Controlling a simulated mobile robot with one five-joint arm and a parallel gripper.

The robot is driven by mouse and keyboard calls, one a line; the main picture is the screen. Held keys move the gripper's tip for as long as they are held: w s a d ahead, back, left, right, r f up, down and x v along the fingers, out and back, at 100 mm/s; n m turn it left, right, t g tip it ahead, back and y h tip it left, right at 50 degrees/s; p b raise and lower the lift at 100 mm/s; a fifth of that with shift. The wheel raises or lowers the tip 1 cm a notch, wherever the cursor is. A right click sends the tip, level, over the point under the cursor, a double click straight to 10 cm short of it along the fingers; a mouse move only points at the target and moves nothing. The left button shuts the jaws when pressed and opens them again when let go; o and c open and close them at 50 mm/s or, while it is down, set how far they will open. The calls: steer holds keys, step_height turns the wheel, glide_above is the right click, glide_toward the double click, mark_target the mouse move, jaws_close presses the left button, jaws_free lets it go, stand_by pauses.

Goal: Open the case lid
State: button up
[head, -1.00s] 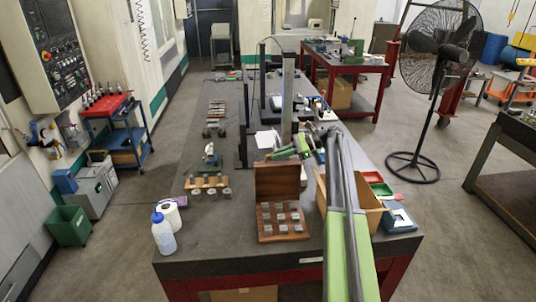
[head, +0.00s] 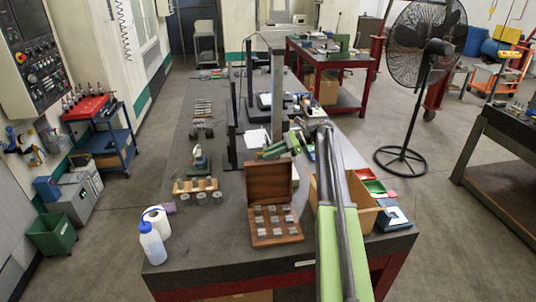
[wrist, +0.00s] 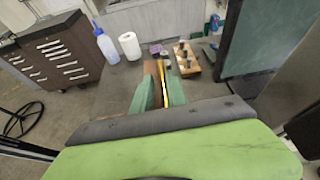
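The wooden case (head: 276,241) stands near the table's front edge. Its lid (head: 268,182) is raised, standing roughly upright at the back of the case. Several small metal blocks sit in the open base. My gripper (head: 262,154) is close behind or above the lid's top edge in the head view. In the wrist view its green fingers (wrist: 160,93) are apart, with a brown and yellow-lit strip, seemingly the lid's edge (wrist: 163,74), showing between and beyond them. I cannot tell whether the fingers touch the lid.
A cardboard box (head: 360,208) stands right of the case. A wooden rack with metal cylinders (head: 195,186), a white roll (head: 157,221) and a bottle (head: 152,246) are to the left. A tall column (head: 277,95) rises behind. Bare table lies left of the case.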

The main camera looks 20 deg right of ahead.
steer(key=shift+a, duration=0.1)
steer(key=p+v, duration=0.4)
steer(key=v, duration=0.8)
steer(key=shift+p, duration=0.35)
